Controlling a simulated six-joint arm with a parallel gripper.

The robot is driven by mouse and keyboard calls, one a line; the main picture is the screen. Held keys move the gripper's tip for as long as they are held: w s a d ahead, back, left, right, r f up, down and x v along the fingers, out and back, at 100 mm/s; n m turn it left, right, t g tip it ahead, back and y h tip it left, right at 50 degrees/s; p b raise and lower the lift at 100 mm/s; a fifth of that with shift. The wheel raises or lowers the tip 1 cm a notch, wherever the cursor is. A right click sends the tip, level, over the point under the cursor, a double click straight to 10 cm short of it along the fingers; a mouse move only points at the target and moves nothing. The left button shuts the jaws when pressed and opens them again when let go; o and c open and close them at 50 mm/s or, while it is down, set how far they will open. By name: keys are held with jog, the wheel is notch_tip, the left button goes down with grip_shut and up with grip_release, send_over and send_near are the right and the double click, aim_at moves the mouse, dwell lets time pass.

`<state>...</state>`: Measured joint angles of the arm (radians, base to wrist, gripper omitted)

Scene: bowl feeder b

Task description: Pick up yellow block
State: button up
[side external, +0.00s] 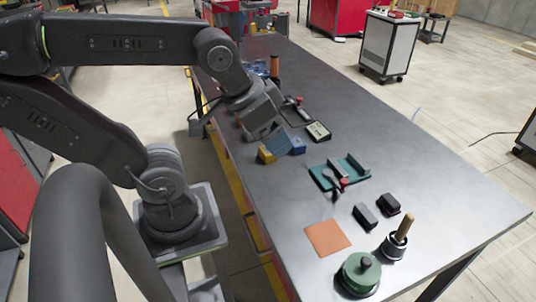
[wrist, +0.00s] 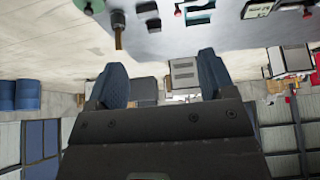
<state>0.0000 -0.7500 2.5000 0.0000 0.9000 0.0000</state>
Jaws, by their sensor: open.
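The yellow block (side external: 266,155) sits on the grey metal table near its left edge in the side external view. My gripper (side external: 281,141) is low over the table, right beside the yellow block. A blue-grey finger shows between the yellow block and a blue block (side external: 298,146); I cannot tell whether it touches either. In the wrist view my gripper (wrist: 162,72) has its two blue-grey fingers wide apart with nothing between them. The yellow block is not seen in the wrist view.
On the table (side external: 300,205) are a small device (side external: 318,131), a green fixture (side external: 340,173) with a red-handled clamp, an orange square (side external: 327,238), two black blocks (side external: 366,215), a dark cup with a wooden handle (side external: 396,242) and a green round part (side external: 358,273). The table's far right is clear.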

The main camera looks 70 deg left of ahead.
jog(key=shift+o, duration=1.1)
